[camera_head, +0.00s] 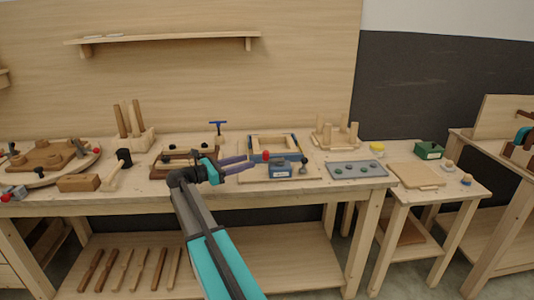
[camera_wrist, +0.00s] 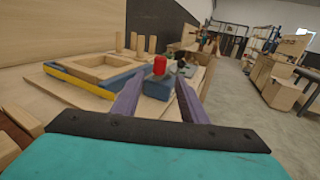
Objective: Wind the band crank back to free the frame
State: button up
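A light wooden frame (camera_head: 271,141) lies on a board on the workbench, with a blue band (camera_head: 293,142) around it. In the wrist view the frame (camera_wrist: 104,66) is at left, with blue and yellow along its edges. The band crank's blue box (camera_head: 281,171) is at the frame's near side. A red knob (camera_head: 266,155) stands at its left; the knob (camera_wrist: 160,66) shows upright in the wrist view. My gripper (camera_head: 250,162) is left of the knob, fingers apart and pointing toward it. Nothing is between the fingers; the knob appears beyond the tips.
A grey tray (camera_head: 357,169) with green pieces lies right of the crank. A blue-handled clamp (camera_head: 218,127) stands behind my gripper. A wooden rack with pegs (camera_head: 335,138) is behind right. A mallet (camera_head: 122,162) and wooden block (camera_head: 78,183) are at left.

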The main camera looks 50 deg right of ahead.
aim_at(274, 164)
jog(key=shift+d, duration=0.15)
jog(key=p+x, duration=0.2)
jog(key=x, duration=1.1)
jog(key=shift+s+d, duration=0.1)
jog(key=shift+d, duration=0.15)
grip_shut()
